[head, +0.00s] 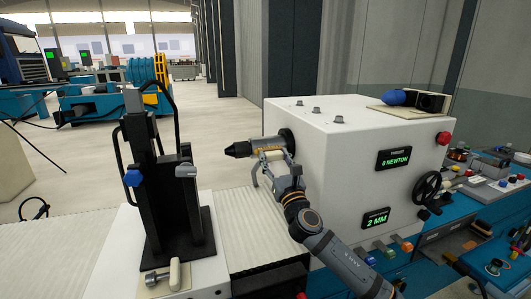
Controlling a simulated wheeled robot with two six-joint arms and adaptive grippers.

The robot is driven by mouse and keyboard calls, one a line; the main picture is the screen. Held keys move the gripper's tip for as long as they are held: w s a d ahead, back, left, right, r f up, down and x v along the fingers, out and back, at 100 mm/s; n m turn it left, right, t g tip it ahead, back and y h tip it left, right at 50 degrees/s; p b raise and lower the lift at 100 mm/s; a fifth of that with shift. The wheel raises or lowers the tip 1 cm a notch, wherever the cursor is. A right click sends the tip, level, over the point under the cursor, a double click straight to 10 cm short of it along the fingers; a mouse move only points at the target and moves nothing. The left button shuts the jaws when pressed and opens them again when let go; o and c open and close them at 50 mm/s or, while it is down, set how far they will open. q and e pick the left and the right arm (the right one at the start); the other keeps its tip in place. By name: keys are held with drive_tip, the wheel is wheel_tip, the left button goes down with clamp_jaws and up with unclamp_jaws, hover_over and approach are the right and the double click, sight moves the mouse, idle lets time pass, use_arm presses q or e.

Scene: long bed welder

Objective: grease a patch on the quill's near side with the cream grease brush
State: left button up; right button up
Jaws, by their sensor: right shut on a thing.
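The quill (240,149) is a dark, tapered-nosed shaft. It sticks out leftward from the white headstock (325,180). An amber-brown band shows on its near side, close to the headstock. My right gripper (266,165) is just below and in front of the quill, at that band. It is shut on a small pale thing that I take to be the cream grease brush (254,175); the fingers hide most of it. I cannot tell whether the bristles touch the quill. My left gripper is not in view.
A black upright fixture (165,205) with a blue knob stands left of the quill. A cream-handled metal part (174,274) lies on a pad before it. The headstock carries displays, a red button (443,138) and a black handwheel (427,186). Open space lies between fixture and quill.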

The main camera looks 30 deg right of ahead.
sight(283, 154)
drive_tip(key=shift+s+d+f+b, duration=0.1)
drive_tip(key=shift+s+d+b, duration=0.05)
drive_tip(key=shift+d+b, duration=0.45)
drive_tip(key=shift+s+d, duration=0.15)
drive_tip(key=shift+d, duration=0.5)
drive_tip(key=shift+a, duration=0.1)
drive_tip(key=shift+s+a, duration=0.2)
drive_tip(key=shift+s, duration=0.8)
drive_tip(key=shift+r, duration=0.2)
drive_tip(key=s+p, duration=0.2)
drive_tip(key=s+a+p, duration=0.1)
drive_tip(key=p, duration=0.2)
drive_tip(key=shift+s, duration=0.35)
